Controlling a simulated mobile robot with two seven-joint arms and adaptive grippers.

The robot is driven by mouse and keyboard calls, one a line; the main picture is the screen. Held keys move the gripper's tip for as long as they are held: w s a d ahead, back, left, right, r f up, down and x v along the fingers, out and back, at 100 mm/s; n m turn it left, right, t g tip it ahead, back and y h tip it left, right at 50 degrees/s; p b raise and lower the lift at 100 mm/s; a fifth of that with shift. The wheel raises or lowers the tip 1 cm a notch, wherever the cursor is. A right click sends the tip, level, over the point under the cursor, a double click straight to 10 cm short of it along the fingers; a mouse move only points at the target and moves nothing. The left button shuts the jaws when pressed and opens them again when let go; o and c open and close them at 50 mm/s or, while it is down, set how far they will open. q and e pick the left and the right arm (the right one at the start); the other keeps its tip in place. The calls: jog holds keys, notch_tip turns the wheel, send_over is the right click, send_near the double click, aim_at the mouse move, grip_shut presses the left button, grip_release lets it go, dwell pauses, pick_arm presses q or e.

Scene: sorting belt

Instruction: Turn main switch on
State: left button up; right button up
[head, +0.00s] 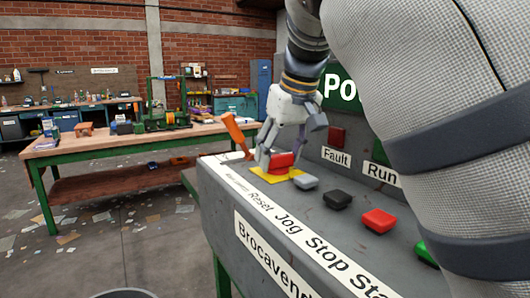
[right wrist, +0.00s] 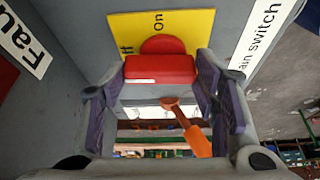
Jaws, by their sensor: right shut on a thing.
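The main switch is a red knob (head: 281,162) on a yellow plate (head: 262,175) at the far end of the grey control panel. In the right wrist view the knob (right wrist: 160,70) shows as a red bar with a round base, and its yellow plate (right wrist: 125,30) carries "On" and part of another word. I cannot tell which word the knob points to. My right gripper (head: 284,153) reaches down over the knob, with its purple-padded fingers on either side and shut on it. My left gripper is not in view.
Grey (head: 305,182), black (head: 338,199), red (head: 379,220) and green (head: 426,254) buttons line the panel (head: 222,200). An orange handle (head: 236,134) rises beside the switch. A red lamp (head: 336,136) sits above "Fault".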

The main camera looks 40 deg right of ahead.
jog(key=m, duration=0.2)
jog(key=m+h, duration=0.1)
jog(key=m, duration=0.1)
jog(key=shift+a+g+h, duration=0.15)
jog(key=shift+g+h, duration=0.15)
jog(key=m+g+h, duration=0.1)
jog(key=m, duration=0.3)
jog(key=shift+a+m, duration=0.1)
jog(key=shift+m, duration=0.2)
jog(key=m+g, duration=0.1)
jog(key=m, duration=0.1)
jog(key=m+h, duration=0.1)
jog(key=m, duration=0.1)
jog(key=shift+w+a+f+g, duration=0.1)
jog(key=shift+w+g, duration=0.05)
jog(key=shift+g, duration=0.25)
jog(key=shift+m+g+b, duration=0.45)
jog(key=shift+m+g, duration=0.35)
jog(key=shift+m, duration=1.3)
jog(key=o, duration=1.2)
jog(key=shift+c, duration=0.2)
